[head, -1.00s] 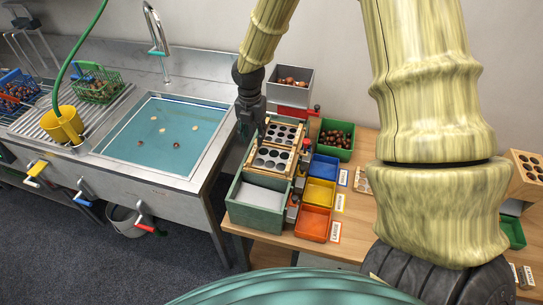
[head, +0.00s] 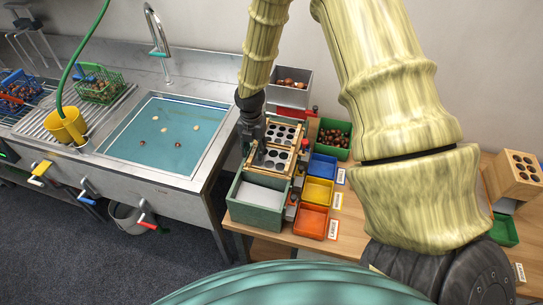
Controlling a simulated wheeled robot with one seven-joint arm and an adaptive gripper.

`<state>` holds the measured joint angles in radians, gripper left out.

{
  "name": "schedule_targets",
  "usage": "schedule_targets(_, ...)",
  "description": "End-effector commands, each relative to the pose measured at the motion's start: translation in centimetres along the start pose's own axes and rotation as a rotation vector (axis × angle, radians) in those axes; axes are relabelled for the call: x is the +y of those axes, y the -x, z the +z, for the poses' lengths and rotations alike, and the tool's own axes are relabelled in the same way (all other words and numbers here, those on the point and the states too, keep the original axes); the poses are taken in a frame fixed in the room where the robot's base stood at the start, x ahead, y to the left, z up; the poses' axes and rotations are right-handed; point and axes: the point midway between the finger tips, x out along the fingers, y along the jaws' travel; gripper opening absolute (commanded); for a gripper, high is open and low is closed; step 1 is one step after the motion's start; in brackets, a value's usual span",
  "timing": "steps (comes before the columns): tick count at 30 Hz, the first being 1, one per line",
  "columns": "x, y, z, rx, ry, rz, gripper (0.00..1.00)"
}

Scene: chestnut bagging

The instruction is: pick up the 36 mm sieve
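Two wood-framed sieves with round holes sit in a rack at the left end of the wooden table. No size mark is readable, so I cannot tell which is the 36 mm one. My gripper (head: 258,159) points down at the left side of the front sieve, overlapping its left edge in the picture. Whether it touches the frame is unclear. Its fingers are small and dark, and their opening cannot be made out.
A green box with a white inside (head: 258,209) stands in front of the sieves. Blue (head: 323,167), yellow (head: 318,191) and orange (head: 312,221) bins line the right side. A green chestnut bin (head: 345,153) and a grey bin (head: 291,73) stand behind. A water-filled sink (head: 160,160) is left.

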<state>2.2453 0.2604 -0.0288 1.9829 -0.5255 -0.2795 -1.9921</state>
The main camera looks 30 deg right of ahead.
Motion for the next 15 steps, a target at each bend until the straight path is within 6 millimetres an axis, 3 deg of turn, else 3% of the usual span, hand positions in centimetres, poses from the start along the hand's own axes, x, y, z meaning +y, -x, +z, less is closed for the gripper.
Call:
schedule_targets(8,0.02,-0.16,0.01,-0.001,0.0,0.001,0.38)
schedule_targets(15,0.01,-0.15,0.01,0.0,0.0,0.0,0.0)
